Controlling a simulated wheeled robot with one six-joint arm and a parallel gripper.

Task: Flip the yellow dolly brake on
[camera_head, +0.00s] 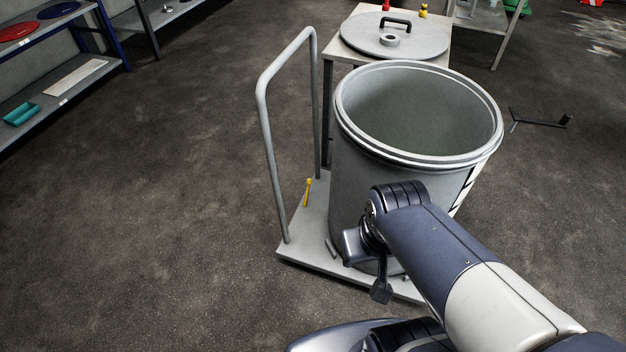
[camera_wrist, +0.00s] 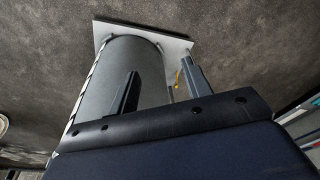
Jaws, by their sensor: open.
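The yellow brake lever (camera_head: 307,192) stands up, slightly tilted, from the flat dolly (camera_head: 308,228) near its tall hoop handle (camera_head: 264,130). A large open grey drum (camera_head: 350,190) stands on the dolly, just right of the lever. My gripper (camera_head: 367,268) is open and empty in front of the drum, right of and nearer than the lever. In the wrist view my gripper (camera_wrist: 160,68) points toward the drum (camera_wrist: 125,60) and dolly (camera_wrist: 178,45). The lever (camera_wrist: 178,79) shows there as a small yellow strip beside the right finger, apparently beyond it.
A table (camera_head: 434,81) behind the drum carries a round grey lid (camera_head: 365,38) and small red and yellow items. Shelves (camera_head: 60,75) stand at the upper left. A dark metal bracket (camera_head: 540,122) lies on the floor at the right. The floor left of the dolly is clear.

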